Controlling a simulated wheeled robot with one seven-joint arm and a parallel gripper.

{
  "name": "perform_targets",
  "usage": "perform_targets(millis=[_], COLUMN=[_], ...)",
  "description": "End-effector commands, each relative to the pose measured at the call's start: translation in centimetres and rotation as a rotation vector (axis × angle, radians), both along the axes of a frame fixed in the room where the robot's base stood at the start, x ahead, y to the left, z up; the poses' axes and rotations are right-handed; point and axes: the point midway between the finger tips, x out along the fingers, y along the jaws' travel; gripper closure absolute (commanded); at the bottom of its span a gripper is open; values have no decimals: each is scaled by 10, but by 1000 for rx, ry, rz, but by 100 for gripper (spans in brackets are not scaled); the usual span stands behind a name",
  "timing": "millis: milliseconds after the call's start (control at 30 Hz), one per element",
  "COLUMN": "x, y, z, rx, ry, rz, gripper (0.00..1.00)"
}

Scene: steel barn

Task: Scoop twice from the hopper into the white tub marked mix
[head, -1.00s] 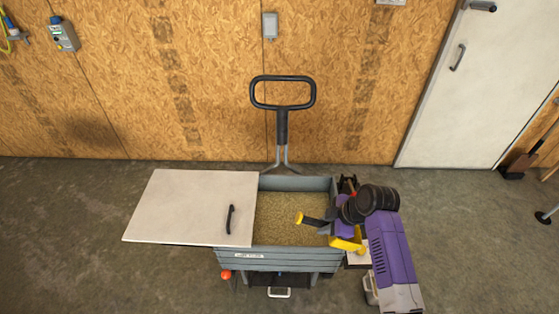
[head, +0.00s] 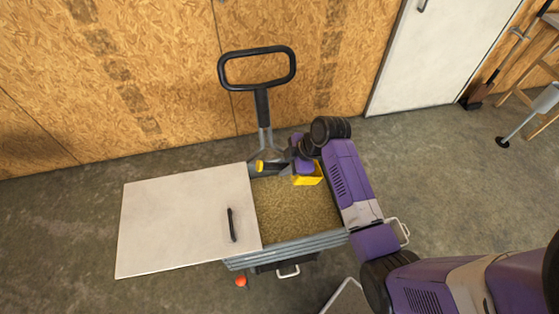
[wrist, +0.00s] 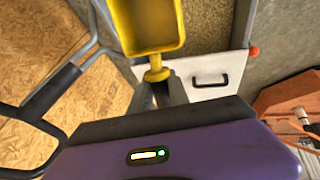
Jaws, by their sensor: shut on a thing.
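The hopper (head: 300,243) is a grey-walled cart holding tan grain (head: 295,212). Its white lid (head: 185,220) covers the left part, leaving the right part open. My gripper (wrist: 160,92) is shut on the yellow scoop (head: 308,177), whose bowl is at the back of the hopper opening, over or at the grain. I cannot tell whether it touches the grain. In the wrist view the bowl (wrist: 150,25) extends away from my fingers, with no grain clearly visible in it. No tub marked mix can be made out.
The hopper's black push handle (head: 257,70) rises behind the opening, close to my gripper. An OSB wall (head: 170,70) stands behind it. A pale-edged object (head: 345,297), partly cut off, is at the bottom. An orange box (wrist: 295,105) shows in the wrist view.

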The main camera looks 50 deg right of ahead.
Motion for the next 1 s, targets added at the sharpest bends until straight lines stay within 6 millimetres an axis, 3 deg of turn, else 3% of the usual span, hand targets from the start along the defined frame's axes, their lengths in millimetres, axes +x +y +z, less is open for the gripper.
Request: perform_targets(millis=[1000], x=[0], y=[0], z=[-75], rx=[0], ry=[0], rz=[0], gripper=[100])
